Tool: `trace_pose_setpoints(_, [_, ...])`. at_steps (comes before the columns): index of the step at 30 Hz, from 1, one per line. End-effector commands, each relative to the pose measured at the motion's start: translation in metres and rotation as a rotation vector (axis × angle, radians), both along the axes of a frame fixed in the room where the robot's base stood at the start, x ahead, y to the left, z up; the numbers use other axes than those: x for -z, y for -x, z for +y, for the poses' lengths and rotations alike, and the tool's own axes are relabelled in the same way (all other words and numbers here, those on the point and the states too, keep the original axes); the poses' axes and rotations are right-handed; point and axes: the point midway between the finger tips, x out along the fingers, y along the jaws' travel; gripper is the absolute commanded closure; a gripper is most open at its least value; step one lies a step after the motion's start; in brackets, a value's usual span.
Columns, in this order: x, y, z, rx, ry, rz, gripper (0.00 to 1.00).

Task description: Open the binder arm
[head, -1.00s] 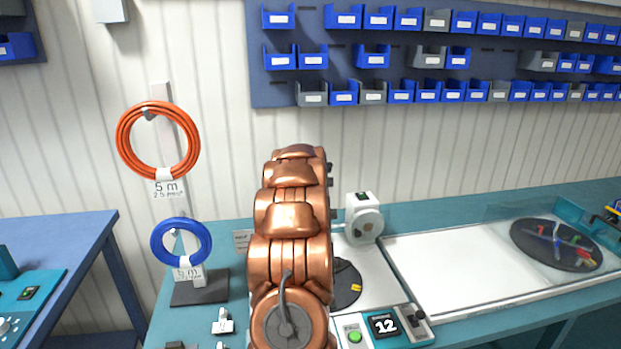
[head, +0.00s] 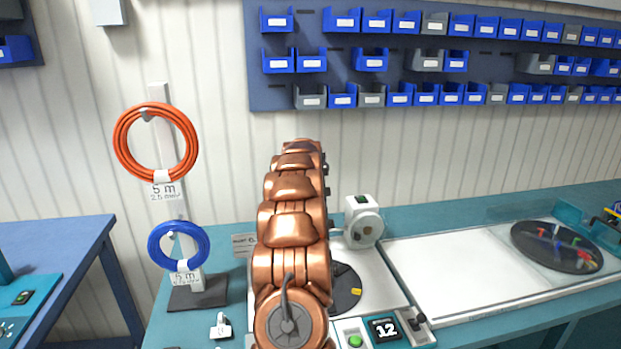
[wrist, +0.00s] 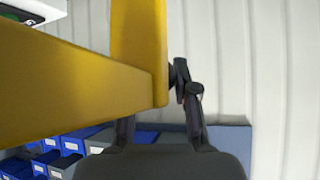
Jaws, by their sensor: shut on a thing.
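A large yellow bar, which looks like the binder arm (wrist: 138,60), fills the upper left of the wrist view, with one part upright and one running to the left. My gripper (wrist: 182,82) is shut on it; one dark finger shows along its right side, and the other is mostly hidden behind the yellow. In the head view my copper arm hides the gripper and the yellow bar. A white unit with a round face (head: 364,224) and a small dark display stands just right of my arm.
A black disc (head: 345,290) lies on the bench behind my arm. An orange coil (head: 122,140) and a blue coil (head: 157,255) hang on a stand at left.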

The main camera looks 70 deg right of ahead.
Motion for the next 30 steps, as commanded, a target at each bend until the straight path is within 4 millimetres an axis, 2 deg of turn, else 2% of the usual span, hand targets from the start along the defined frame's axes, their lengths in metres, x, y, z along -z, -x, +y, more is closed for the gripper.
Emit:
trace_pose_setpoints(1, [0.025,-0.007,0.007,-0.007,-0.043,0.008,1.00])
trace_pose_setpoints(11, [0.026,-0.007,0.007,-0.007,-0.046,0.009,1.00])
trace_pose_setpoints(12, [0.026,-0.007,0.007,-0.007,-0.046,0.009,0.69])
trace_pose_setpoints(19, [0.019,-0.004,0.005,-0.004,-0.034,0.006,0.45])
trace_pose_setpoints(30, [0.008,0.000,0.001,0.001,-0.014,0.002,0.45])
